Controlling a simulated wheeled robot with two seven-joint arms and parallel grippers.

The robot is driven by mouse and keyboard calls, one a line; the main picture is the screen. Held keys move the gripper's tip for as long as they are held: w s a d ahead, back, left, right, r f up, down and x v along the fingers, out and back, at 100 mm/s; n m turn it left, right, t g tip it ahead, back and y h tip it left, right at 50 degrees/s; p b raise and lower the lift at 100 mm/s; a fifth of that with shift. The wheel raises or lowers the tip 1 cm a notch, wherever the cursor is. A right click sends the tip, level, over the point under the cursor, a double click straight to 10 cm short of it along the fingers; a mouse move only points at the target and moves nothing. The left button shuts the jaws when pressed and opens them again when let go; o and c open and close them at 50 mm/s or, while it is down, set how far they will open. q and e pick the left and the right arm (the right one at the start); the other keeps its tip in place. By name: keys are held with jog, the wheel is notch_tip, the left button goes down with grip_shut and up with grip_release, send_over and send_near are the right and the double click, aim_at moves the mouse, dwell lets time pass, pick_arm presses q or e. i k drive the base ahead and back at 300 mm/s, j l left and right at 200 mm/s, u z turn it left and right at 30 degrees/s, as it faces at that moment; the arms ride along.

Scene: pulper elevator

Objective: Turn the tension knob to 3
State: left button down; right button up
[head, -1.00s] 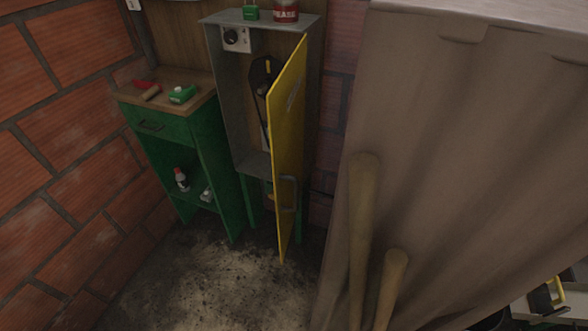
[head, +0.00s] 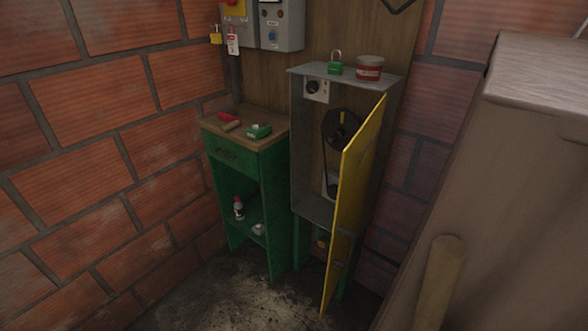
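The tension knob (head: 312,87) is a small black knob on a pale dial plate (head: 323,92), inside the upper left of a grey metal cabinet (head: 299,140). The dial's numbers are too small to read. The cabinet's yellow door (head: 357,190) stands open towards me, hinged on the right. Behind it a black belt and pulley (head: 341,128) show, partly hidden by the door. Neither of my grippers is in view.
A green workbench (head: 238,165) with a wooden top stands left of the cabinet. A green padlock (head: 335,68) and a red tin (head: 369,68) sit on the cabinet. Grey control boxes (head: 282,25) hang above. A large brown covered shape (head: 510,190) fills the right. Floor (head: 215,310) in front is bare.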

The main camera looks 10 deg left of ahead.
aim_at(311, 87)
jog(key=i+j+z, duration=0.1)
jog(key=j+z, duration=0.15)
jog(key=i+j+z, duration=0.1)
jog(key=j+z, duration=0.15)
jog(key=j, duration=0.2)
jog(key=j+z, duration=0.25)
jog(key=i+j, duration=0.05)
jog(key=j, duration=0.05)
